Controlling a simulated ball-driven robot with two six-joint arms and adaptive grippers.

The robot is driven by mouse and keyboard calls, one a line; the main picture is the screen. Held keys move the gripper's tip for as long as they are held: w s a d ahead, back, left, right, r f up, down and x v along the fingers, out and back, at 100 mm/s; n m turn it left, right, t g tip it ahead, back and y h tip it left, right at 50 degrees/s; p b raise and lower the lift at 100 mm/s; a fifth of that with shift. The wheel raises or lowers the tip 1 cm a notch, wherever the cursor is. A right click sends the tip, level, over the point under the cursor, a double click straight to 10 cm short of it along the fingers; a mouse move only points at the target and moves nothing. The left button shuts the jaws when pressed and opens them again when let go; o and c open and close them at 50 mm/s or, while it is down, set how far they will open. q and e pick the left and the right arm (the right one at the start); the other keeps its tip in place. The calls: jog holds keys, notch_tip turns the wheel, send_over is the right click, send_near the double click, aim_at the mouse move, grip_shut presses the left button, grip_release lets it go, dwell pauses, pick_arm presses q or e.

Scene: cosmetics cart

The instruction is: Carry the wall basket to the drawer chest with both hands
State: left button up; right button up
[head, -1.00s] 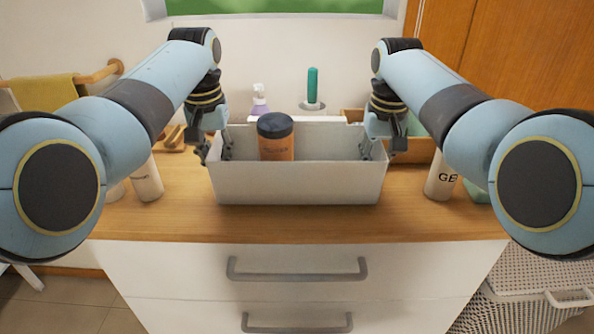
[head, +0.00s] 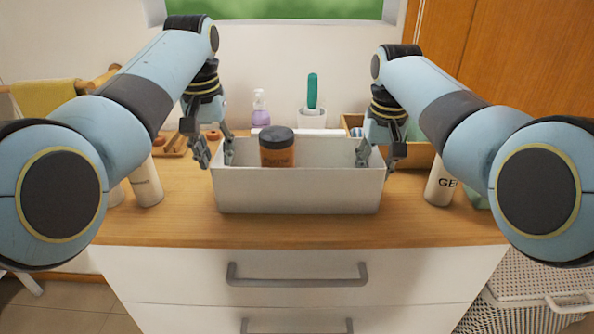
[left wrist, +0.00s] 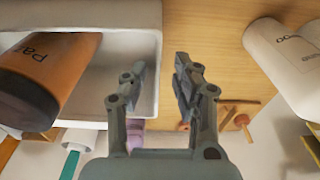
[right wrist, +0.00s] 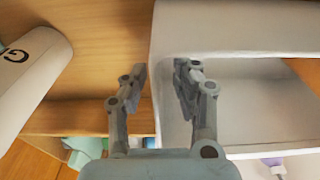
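The wall basket (head: 298,190) is an open white bin. It rests level on the wooden top of the drawer chest (head: 335,232), near the middle. An orange jar with a dark lid (head: 277,152) stands inside it; it also shows in the left wrist view (left wrist: 55,65). My left gripper (head: 213,152) is open around the basket's left wall, one finger inside and one outside, with a gap at the outer finger. My right gripper (head: 379,154) is open around the right wall, one finger inside. Both wrist views show the walls between parted fingers.
White bottles stand left (head: 146,183) and right (head: 440,182) of the basket. Behind it are a purple pump bottle (head: 260,110), a white cup with a green-handled brush (head: 312,117) and a wooden box (head: 420,153). A woven hamper (head: 520,295) is at lower right. The front strip of chest top is clear.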

pick_arm(q)
jog(key=r, duration=0.6)
jog(key=s+r, duration=0.1)
jog(key=r, duration=0.2)
pick_arm(e)
jog(key=shift+r, duration=0.1)
pick_arm(q)
jog(key=shift+r, duration=0.1)
pick_arm(e)
jog(key=shift+r, duration=0.25)
jog(key=r, duration=0.7)
jog(key=s+r, duration=0.1)
jog(key=r, duration=0.3)
jog(key=shift+s+r, duration=0.1)
jog(key=shift+r, duration=0.05)
